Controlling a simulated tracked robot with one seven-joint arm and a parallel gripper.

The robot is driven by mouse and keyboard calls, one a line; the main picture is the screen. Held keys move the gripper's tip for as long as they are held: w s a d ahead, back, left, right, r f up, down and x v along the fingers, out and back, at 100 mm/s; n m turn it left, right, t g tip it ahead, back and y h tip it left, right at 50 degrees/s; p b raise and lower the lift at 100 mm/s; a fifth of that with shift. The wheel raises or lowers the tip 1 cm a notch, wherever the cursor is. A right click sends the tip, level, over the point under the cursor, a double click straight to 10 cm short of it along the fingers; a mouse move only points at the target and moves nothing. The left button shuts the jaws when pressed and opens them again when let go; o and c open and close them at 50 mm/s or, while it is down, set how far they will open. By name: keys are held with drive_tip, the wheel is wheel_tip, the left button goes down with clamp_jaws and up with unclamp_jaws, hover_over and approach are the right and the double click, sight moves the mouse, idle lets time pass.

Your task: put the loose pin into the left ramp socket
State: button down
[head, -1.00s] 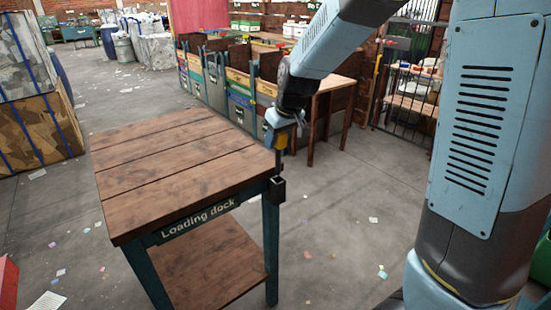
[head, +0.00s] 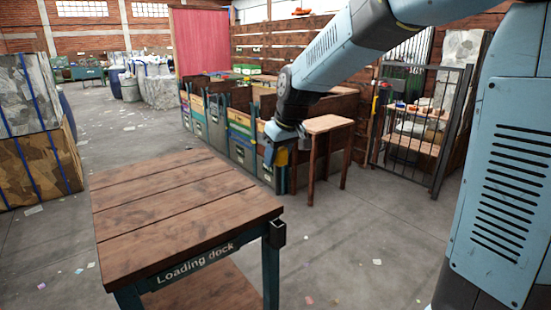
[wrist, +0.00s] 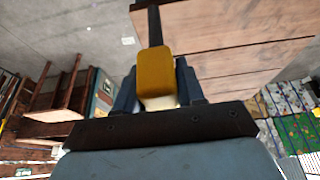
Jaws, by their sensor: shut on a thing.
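My gripper (head: 281,146) is in the air above and beyond the near right corner of the loading dock table. It is shut on the yellow grip of the pin (head: 281,157). In the wrist view the yellow grip (wrist: 155,72) sits between the jaws, with a dark shaft (wrist: 154,25) running on from it. A dark square socket (head: 278,234) is fixed at that table corner, below my gripper and apart from the yellow grip. The shaft is hard to make out in the head view, so its tip cannot be placed. I cannot tell whether this socket is the left one.
The wooden loading dock table (head: 180,205) fills the near left. Behind it stand a row of bins (head: 240,140), a small wooden table (head: 327,125) and a barred gate (head: 420,140). The floor right of the dock is open, with paper scraps.

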drive_tip(key=shift+r, duration=5.85)
drive_tip(key=shift+f, duration=0.1)
